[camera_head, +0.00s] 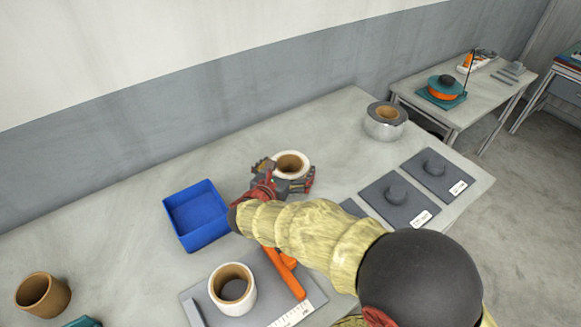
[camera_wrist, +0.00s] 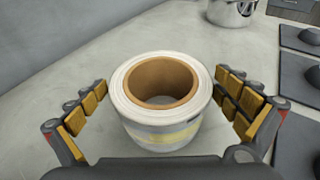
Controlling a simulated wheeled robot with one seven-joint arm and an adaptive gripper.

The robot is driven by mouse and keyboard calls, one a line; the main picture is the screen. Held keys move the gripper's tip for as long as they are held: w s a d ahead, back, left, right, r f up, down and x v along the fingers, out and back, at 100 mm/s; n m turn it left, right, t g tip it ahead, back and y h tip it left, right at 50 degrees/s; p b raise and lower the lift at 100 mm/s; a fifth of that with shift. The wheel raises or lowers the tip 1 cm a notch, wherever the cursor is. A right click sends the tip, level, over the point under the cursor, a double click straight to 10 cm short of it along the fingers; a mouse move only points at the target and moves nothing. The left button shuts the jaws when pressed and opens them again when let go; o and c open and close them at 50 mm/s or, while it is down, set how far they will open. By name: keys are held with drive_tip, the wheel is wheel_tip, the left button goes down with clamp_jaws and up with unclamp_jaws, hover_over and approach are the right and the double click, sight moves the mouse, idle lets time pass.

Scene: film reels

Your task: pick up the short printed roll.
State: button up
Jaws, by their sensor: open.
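A short white roll (camera_head: 294,162) with a brown cardboard core stands upright on the table. In the wrist view the roll (camera_wrist: 160,118) shows a yellowish band and a small dark mark on its side. My gripper (camera_head: 284,181) is at this roll in the head view and hides part of its front. In the wrist view my gripper (camera_wrist: 165,110) is open, with one finger on each side of the roll and a visible gap on both sides. Another white roll with a brown core (camera_head: 232,290) stands on a grey board at the front.
A blue bin (camera_head: 195,214) sits left of my gripper. An orange tool (camera_head: 286,272) lies by the front roll. A silver roll (camera_head: 385,121) stands at the back right. Grey pads with dark knobs (camera_head: 397,194) lie at right. A brown cup-like core (camera_head: 43,294) is at far left.

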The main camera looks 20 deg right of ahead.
drive_tip(key=shift+w+d+f, duration=0.1)
drive_tip(key=shift+w+d, duration=0.1)
drive_tip(key=shift+c, duration=0.8)
drive_tip(key=c, duration=1.3)
